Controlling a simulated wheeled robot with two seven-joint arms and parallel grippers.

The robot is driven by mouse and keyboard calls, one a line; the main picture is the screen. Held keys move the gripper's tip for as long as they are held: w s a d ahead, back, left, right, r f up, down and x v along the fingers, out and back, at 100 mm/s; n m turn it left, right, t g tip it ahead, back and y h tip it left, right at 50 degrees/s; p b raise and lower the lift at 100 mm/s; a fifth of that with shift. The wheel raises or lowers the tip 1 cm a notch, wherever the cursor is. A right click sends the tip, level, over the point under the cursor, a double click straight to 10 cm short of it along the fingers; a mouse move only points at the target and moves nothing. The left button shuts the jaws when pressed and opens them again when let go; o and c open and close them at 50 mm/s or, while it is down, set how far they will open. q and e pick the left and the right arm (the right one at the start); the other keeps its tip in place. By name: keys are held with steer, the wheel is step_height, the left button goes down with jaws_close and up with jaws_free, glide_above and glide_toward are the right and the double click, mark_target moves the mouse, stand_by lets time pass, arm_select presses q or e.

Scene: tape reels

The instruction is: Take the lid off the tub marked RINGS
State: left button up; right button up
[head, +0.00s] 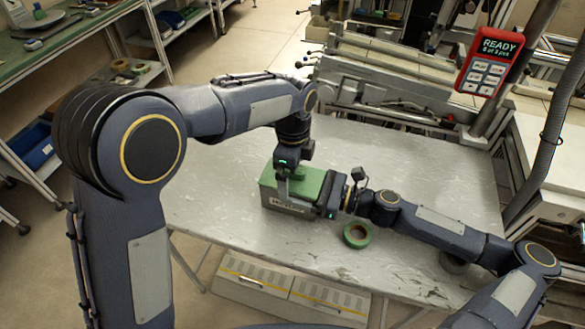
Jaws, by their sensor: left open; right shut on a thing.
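A grey tub (285,205) with a green lid (308,182) on top stands on the metal table. The label on its front is partly covered and too small to read fully. My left gripper (284,192) points down over the lid at the tub's near left part. It is open, and I cannot tell if its fingers touch the lid. My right gripper (321,203) reaches in from the right and is shut on the tub's right side. Its fingertips are mostly hidden.
A green tape reel (357,236) lies just right of the tub, near my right forearm. A red handheld display (490,62) reading READY hangs at upper right. The table's left part (215,195) is clear.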

arm_select(q)
steer(key=shift+c, duration=0.3)
steer(key=c, duration=1)
steer(key=shift+r, duration=0.1)
steer(key=shift+r, duration=0.2)
steer(key=shift+r, duration=0.85)
steer(key=shift+r, duration=2.05)
arm_select(e)
steer(key=o, duration=1.4)
